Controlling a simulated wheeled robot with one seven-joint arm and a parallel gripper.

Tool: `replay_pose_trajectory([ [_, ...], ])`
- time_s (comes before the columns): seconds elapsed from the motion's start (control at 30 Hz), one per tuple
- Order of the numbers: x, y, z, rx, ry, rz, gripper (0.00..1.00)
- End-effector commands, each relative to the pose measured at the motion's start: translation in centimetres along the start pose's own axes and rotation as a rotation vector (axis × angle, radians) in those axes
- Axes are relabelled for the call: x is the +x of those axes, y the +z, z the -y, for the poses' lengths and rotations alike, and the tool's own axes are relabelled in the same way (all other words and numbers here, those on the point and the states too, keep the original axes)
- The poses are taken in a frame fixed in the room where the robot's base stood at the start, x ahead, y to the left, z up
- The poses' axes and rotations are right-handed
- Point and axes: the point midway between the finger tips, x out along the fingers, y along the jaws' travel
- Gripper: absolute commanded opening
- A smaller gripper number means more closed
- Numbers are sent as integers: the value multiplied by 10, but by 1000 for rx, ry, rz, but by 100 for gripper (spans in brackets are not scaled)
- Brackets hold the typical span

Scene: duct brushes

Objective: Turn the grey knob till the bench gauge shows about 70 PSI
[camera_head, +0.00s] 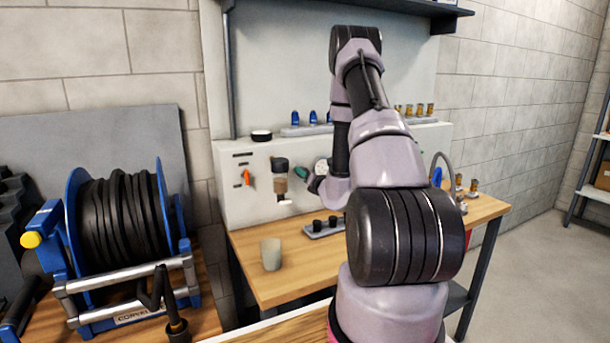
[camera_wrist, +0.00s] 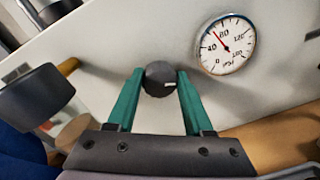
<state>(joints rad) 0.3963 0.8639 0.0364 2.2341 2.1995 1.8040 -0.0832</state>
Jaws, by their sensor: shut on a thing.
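The grey knob (camera_wrist: 158,80) shows in the wrist view on the pale panel, with a short white mark on its right side. My gripper (camera_wrist: 159,74) has its two green fingers on either side of the knob and is shut on it. The bench gauge (camera_wrist: 227,44) is to the upper right of the knob. It has a white face, and its red needle points up-left, between the 40 and 80 marks; the exact value is hard to read. In the head view the gauge (camera_head: 321,167) is partly hidden by my arm, and the knob cannot be made out.
A dark cylindrical part (camera_wrist: 35,96) juts out at the left of the wrist view. In the head view, a grey cup (camera_head: 271,254) and a small tray with black pieces (camera_head: 323,229) stand on the wooden bench (camera_head: 285,287). A hose reel (camera_head: 125,230) stands at left.

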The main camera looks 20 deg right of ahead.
Motion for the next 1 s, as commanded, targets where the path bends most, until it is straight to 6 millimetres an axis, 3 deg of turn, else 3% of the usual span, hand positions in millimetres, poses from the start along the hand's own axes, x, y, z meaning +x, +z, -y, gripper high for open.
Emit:
replay_pose_trajectory([
  [0.3,-1,-1,0,113,1,-8,0],
  [0.8,-1,-2,0,133,1,-10,0],
  [0.83,-1,-2,0,133,1,-10,55],
  [0.9,-1,-2,0,133,1,-9,81],
  [1.0,0,-1,0,133,1,-8,81],
])
